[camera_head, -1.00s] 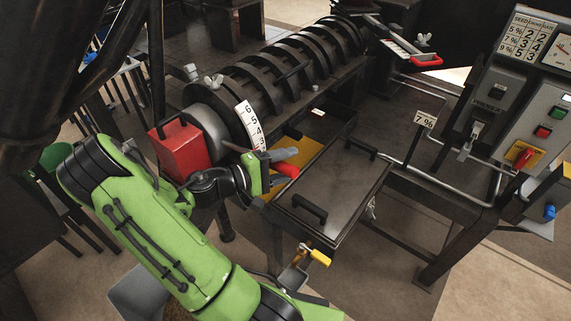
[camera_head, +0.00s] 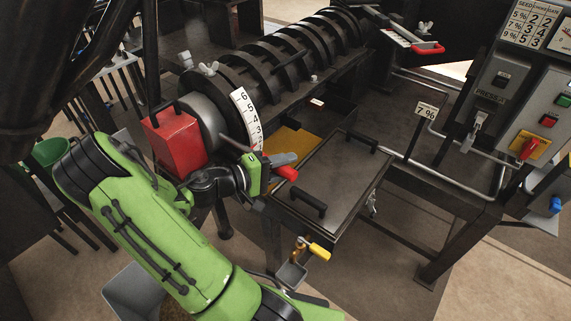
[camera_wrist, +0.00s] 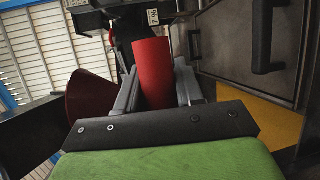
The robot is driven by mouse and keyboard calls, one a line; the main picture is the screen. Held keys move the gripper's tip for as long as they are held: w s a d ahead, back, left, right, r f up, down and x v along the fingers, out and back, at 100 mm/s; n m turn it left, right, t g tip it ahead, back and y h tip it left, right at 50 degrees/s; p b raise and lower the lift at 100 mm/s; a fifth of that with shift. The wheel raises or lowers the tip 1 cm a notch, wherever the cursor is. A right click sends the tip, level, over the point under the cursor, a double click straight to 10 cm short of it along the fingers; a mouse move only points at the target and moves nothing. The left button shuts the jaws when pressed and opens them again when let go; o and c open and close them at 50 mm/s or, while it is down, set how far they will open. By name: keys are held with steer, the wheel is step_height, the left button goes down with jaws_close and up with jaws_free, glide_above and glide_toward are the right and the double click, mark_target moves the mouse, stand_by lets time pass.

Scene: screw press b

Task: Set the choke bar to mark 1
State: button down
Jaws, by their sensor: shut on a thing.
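My gripper (camera_head: 283,163) is shut on the red grip of the choke bar (camera_head: 287,173), whose end sticks out past the fingers. The red grip (camera_wrist: 152,72) stands between both fingers in the wrist view. The dark rod of the bar runs left from the gripper to the round end of the press. The white curved number scale (camera_head: 245,116) shows 6 at the top, with numbers falling downward to about 2. The bar crosses near the scale's low end; the gripper and rod hide mark 1, so the exact reading cannot be told.
A red box (camera_head: 175,141) stands close left of my gripper. A dark lidded tray (camera_head: 338,185) with handles is to the right, above a yellow-handled valve (camera_head: 319,251). A 7 % card (camera_head: 426,111) and a control panel (camera_head: 535,125) are farther right.

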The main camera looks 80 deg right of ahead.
step_height(320, 180, down, 6)
steer(key=m+t+b, duration=0.1)
steer(key=b, duration=0.3)
steer(key=shift+w+f+m, duration=0.15)
steer(key=shift+w+m, duration=0.1)
steer(key=shift+m, duration=0.05)
steer(key=shift+d, duration=0.1)
steer(key=c, duration=0.8)
jaws_free()
steer(key=p+v, duration=0.2)
steer(key=v, duration=1.3)
steer(key=shift+w+r, duration=0.3)
steer(key=shift+a, duration=0.25)
